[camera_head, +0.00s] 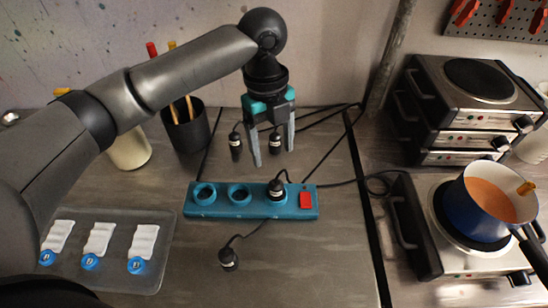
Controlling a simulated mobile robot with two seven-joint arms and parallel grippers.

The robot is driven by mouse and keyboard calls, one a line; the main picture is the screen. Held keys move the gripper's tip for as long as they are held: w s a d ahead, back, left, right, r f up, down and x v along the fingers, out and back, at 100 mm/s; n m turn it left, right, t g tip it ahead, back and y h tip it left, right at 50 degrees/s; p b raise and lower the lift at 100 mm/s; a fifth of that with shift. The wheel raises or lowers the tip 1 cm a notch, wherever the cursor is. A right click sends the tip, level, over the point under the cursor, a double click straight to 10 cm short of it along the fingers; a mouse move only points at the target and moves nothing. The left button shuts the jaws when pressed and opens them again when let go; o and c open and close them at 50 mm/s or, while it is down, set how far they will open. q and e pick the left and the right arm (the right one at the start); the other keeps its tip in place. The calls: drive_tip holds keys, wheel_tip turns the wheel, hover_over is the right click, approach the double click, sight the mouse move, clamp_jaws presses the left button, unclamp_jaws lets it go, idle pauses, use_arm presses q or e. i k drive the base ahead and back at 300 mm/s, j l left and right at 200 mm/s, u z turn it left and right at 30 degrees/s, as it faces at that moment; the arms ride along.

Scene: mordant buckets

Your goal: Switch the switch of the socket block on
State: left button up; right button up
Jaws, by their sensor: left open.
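The teal socket block (259,212) lies on the table in the middle of the head view. Its red switch (306,200) is at the block's right end; I cannot tell its on or off position. A black plug (277,190) sits in the socket nearest the switch; the other two sockets look empty. My left gripper (273,158) is open and empty, pointing down above and behind the block, up and left of the switch. My right gripper is not in view.
Loose black plugs lie behind the block (235,145) and in front of it (228,259), with cables trailing around. A tray (115,277) with white pieces is at left. Stacked hotplates (435,85) and a blue pot (480,215) on a hotplate stand at right. Cups stand behind my left arm.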

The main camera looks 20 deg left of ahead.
sight(305, 197)
drive_tip(key=k, duration=1.5)
